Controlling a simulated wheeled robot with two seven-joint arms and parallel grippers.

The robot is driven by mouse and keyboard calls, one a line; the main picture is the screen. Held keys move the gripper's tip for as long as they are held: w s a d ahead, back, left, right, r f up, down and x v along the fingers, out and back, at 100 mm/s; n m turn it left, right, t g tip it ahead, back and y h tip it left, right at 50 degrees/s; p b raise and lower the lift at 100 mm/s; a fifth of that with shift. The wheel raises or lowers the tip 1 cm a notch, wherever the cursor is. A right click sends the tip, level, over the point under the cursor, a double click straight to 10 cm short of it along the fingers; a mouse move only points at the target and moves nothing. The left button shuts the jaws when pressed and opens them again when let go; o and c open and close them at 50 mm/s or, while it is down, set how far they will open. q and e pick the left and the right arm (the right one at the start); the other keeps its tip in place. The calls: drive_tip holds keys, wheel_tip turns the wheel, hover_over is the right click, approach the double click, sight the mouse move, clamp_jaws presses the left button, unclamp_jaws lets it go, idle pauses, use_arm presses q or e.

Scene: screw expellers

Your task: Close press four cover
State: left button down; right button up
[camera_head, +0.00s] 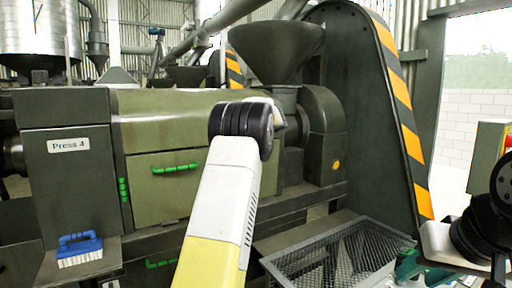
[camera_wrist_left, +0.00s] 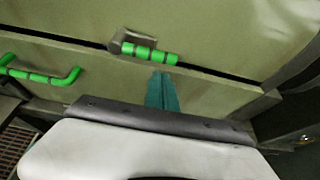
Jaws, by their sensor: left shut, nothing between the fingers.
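Press 4 (camera_head: 68,146) stands at the left of the head view, with its name on a white label. Its olive front cover (camera_head: 150,200) carries a green handle (camera_head: 176,168) and looks flush or nearly so; any small gap cannot be told. My left arm crosses in front of the cover's right part, hiding its own gripper there. In the left wrist view my left gripper (camera_wrist_left: 162,92) shows teal fingers, shut and empty, just below a green handle (camera_wrist_left: 150,53). Contact with the panel is unclear. My right gripper (camera_head: 408,266) is low at the right, partly visible, its opening unclear.
A blue brush (camera_head: 80,248) lies on a ledge at the lower left. A mesh-covered tray (camera_head: 335,255) stands at the lower middle. A dark hopper (camera_head: 275,50) and a striped belt guard (camera_head: 400,95) rise behind. A second green handle (camera_wrist_left: 40,75) shows in the left wrist view.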

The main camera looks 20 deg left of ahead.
use_arm(q)
drive_tip(key=r, duration=0.2)
drive_tip(key=s+d+r, duration=0.1)
drive_tip(key=r, duration=0.2)
drive_tip(key=shift+s+d+r, duration=0.15)
drive_tip(key=shift+d+r, duration=0.15)
drive_tip(key=shift+d, duration=0.05)
drive_tip(key=c, duration=1.9)
unclamp_jaws()
drive_tip(key=shift+r, duration=0.2)
drive_tip(key=shift+c, duration=0.2)
drive_tip(key=o, duration=0.4)
drive_tip(key=shift+s+a+f, duration=0.1)
drive_tip(key=shift+s+a, duration=0.05)
drive_tip(key=shift+s, duration=0.1)
drive_tip(key=shift+o, duration=0.7)
drive_tip(key=s+a+f+n+g+y, duration=0.3)
drive_tip(key=s+a+f+n, duration=0.5)
drive_tip(key=n, duration=0.3)
drive_tip(key=shift+s+a+f+n, duration=0.15)
drive_tip(key=shift+s+a+n, duration=0.2)
drive_tip(key=shift+a, duration=0.25)
drive_tip(key=n+y, duration=0.2)
drive_tip(key=n, duration=0.8)
approach(177, 169)
drive_tip(key=x, duration=0.3)
drive_tip(key=shift+y, duration=0.3)
drive_tip(key=x, duration=0.8)
drive_tip(key=shift+f, duration=0.2)
drive_tip(key=shift+c, duration=0.5)
